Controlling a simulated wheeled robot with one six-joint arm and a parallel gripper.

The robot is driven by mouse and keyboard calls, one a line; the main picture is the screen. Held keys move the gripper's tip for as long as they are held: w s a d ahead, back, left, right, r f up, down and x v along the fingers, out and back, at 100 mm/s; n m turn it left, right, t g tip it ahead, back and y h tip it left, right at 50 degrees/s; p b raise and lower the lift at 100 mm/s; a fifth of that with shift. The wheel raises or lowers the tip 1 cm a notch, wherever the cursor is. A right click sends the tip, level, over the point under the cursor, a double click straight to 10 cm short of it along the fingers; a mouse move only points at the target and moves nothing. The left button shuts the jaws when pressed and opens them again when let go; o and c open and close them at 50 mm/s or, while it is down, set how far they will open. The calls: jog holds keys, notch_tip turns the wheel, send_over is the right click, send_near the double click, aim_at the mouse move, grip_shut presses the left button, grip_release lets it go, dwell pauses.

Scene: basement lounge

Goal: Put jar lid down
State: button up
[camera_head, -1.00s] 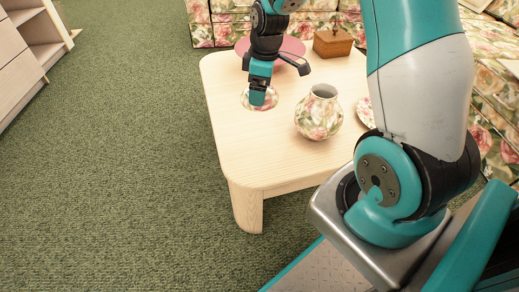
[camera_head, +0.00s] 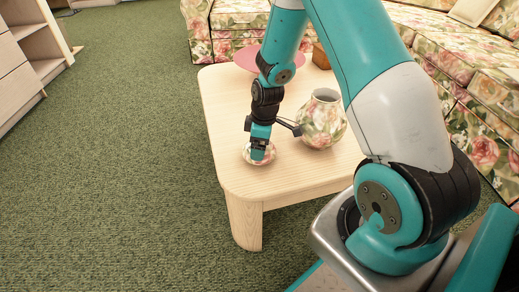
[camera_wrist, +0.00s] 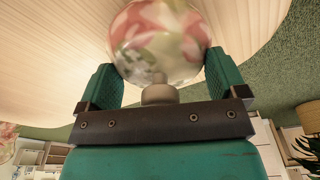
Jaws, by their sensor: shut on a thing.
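The jar lid (camera_head: 271,156) is round and floral pink, green and white. My gripper (camera_head: 259,155) is shut on it from above, over the near left part of the table (camera_head: 235,183). In the wrist view the lid (camera_wrist: 160,35) is between the two teal fingers of my gripper (camera_wrist: 163,80), with its pale knob toward the palm. I cannot tell whether the lid touches the tabletop. The matching floral jar (camera_head: 322,122) stands upright and open on the table, right of the lid and a little farther back.
A pink round plate (camera_head: 247,58) lies at the back of the table, partly behind my arm. A brown wooden box (camera_head: 320,56) is mostly hidden. A floral sofa (camera_head: 440,52) stands behind and right. Bare tabletop lies left and in front of the lid.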

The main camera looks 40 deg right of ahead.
jog(key=shift+f, duration=0.8)
jog(key=o, duration=0.9)
jog(key=shift+c, duration=0.2)
jog(key=r+p, duration=0.1)
jog(key=r, duration=0.3)
jog(key=r+p, duration=0.2)
jog(key=r, duration=0.2)
jog(key=s+d+r+p, duration=0.1)
jog(key=r+p, duration=0.1)
jog(key=r, duration=0.2)
jog(key=s+a+r+y, duration=0.1)
jog(key=s+a+r, duration=0.1)
jog(key=a+r, duration=0.6)
jog(key=s+a+r+m+y, duration=0.1)
jog(key=s+a+r, duration=0.5)
jog(key=s, duration=0.3)
jog(key=s+a+r+m+g+y, duration=0.1)
jog(key=s+a+r, duration=0.6)
jog(key=s+a, duration=0.2)
jog(key=shift+s, duration=0.7)
